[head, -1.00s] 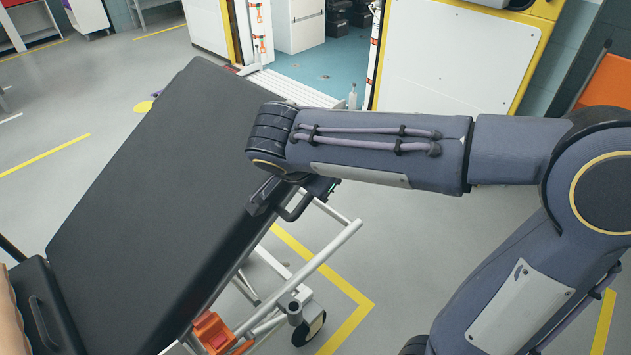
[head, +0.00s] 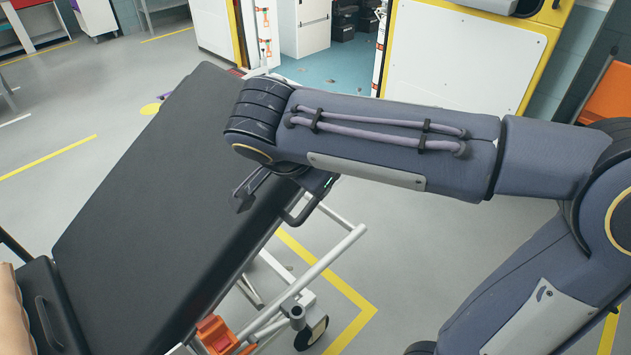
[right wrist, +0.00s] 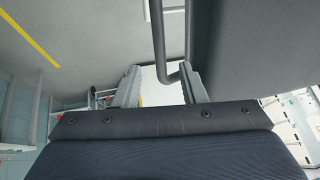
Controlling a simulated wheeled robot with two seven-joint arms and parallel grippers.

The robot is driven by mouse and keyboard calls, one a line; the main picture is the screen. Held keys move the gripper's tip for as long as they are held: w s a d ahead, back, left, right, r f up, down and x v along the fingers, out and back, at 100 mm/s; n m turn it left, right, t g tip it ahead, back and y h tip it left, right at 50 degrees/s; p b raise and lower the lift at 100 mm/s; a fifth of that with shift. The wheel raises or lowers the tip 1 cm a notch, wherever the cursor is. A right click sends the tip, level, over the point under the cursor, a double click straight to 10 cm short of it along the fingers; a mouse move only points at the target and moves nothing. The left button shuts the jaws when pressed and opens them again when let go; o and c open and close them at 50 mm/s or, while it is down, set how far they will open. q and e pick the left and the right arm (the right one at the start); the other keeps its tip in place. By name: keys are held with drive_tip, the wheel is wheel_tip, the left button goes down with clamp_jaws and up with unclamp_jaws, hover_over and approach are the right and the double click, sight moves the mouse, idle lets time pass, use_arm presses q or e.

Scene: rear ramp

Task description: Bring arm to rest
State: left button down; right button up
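My right arm (head: 400,145) reaches in from the right in the head view, its wrist bent over the edge of the stretcher (head: 150,190). My right gripper (head: 262,188) is partly hidden under the wrist, with a dark finger showing over the black mattress. In the right wrist view the right gripper (right wrist: 162,90) has its two fingers apart, with nothing held between them. The stretcher's side handle (head: 308,205) is close beside the gripper; it also shows in the right wrist view (right wrist: 159,40), near the right-hand finger. My left gripper is out of view.
The stretcher's metal frame (head: 325,258) and a wheel (head: 311,333) stand below the arm. An orange part (head: 217,333) is on the frame. The open vehicle (head: 470,50) with a yellow-edged panel is behind. Grey floor (head: 440,225) is clear right of the stretcher.

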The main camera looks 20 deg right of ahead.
drive_tip(key=shift+s+a+r, duration=0.15)
drive_tip(key=shift+s+r, duration=0.05)
drive_tip(key=shift+r, duration=0.25)
drive_tip(key=s+d+f+n+y+p, duration=0.2)
drive_tip(key=s+n+y+p, duration=0.2)
drive_tip(key=s, duration=0.3)
drive_tip(key=s+d+f+n+t+y+p, duration=0.1)
drive_tip(key=s+d+n+y+p, duration=0.1)
drive_tip(key=s+n+y+p, duration=0.2)
drive_tip(key=s+n, duration=0.3)
drive_tip(key=s, duration=0.1)
drive_tip(key=shift+f, duration=0.4)
drive_tip(key=shift+d, duration=0.1)
